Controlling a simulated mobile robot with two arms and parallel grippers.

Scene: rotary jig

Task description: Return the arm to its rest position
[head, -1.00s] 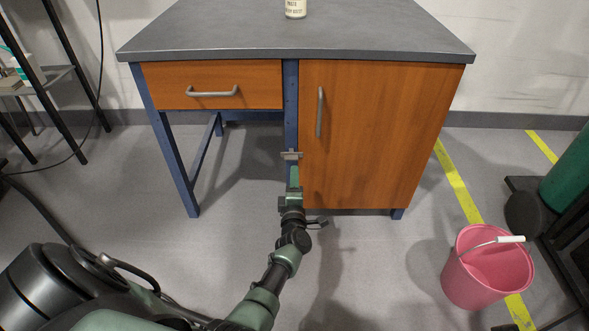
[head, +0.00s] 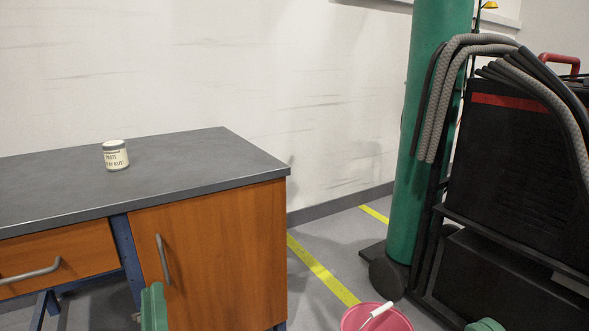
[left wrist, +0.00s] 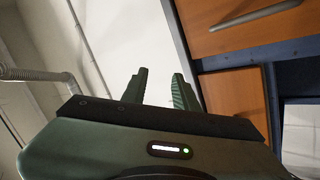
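My left gripper (head: 153,305) shows only as a green piece at the bottom edge of the head view, in front of the desk's cabinet door (head: 215,260). In the left wrist view its two green fingers (left wrist: 161,85) stand apart with nothing between them, so it is open and empty. The orange drawer and cabinet fronts (left wrist: 235,100) show to the right of the fingers there. A small green part (head: 485,325), which looks like my right arm, shows at the bottom right of the head view. Its gripper cannot be made out.
The grey desk top (head: 200,165) carries a labelled jar (head: 115,155). A pink bucket (head: 376,318) stands on the floor beside a yellow line (head: 325,270). A green cylinder (head: 430,130) and a black machine with hoses (head: 530,160) stand at the right.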

